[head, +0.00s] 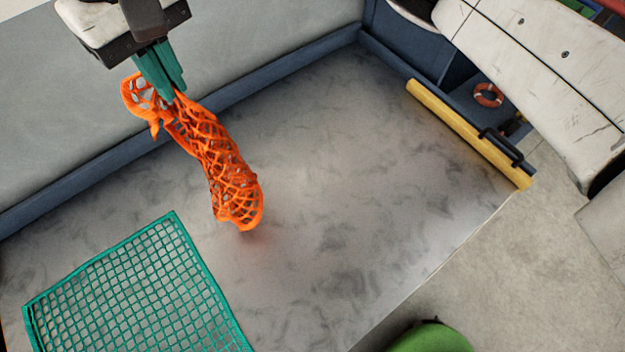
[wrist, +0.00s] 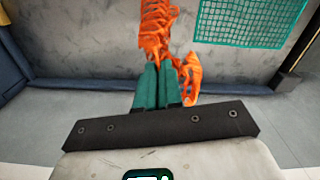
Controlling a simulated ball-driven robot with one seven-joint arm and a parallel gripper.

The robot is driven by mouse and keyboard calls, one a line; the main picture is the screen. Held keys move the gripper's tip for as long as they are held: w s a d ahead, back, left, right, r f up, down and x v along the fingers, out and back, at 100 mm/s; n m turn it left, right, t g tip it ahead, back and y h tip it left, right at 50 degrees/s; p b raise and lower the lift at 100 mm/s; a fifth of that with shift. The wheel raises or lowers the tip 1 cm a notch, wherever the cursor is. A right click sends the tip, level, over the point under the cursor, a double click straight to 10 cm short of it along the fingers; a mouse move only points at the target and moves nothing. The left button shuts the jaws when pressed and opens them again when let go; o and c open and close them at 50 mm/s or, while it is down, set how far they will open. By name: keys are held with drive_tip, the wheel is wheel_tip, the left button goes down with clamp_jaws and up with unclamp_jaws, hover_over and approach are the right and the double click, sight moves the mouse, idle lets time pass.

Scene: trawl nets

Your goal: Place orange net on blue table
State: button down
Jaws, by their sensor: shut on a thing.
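The orange net (head: 222,170) hangs as a long, bunched tube of mesh from my gripper (head: 172,92). The green fingers are shut on the net near its upper end, and a loose loop sticks out to the left. In the wrist view the net (wrist: 155,28) stretches away beyond the fingertips (wrist: 163,72), with a fold to their right. Its lower end is over a grey, mottled surface (head: 340,190) with blue edging; I cannot tell whether it touches. No plainly blue tabletop shows.
A green square net (head: 130,290) lies flat on the grey surface at lower left. A yellow bar (head: 465,130) edges its right side. An orange ring (head: 488,95) sits beyond, and a green round object (head: 432,338) stands at the bottom. The surface's middle is clear.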

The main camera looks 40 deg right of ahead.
drive_tip(key=s+d+f, duration=0.7)
drive_tip(key=d+f, duration=0.4)
drive_tip(key=f, duration=0.1)
drive_tip(key=s+d+f, duration=0.7)
drive_tip(key=d+f, duration=0.4)
drive_tip(key=f, duration=0.1)
drive_tip(key=s+d+f, duration=0.7)
drive_tip(key=d+f, duration=0.4)
drive_tip(key=f, duration=0.2)
drive_tip(key=shift+s+d, duration=0.2)
drive_tip(key=shift+s, duration=0.05)
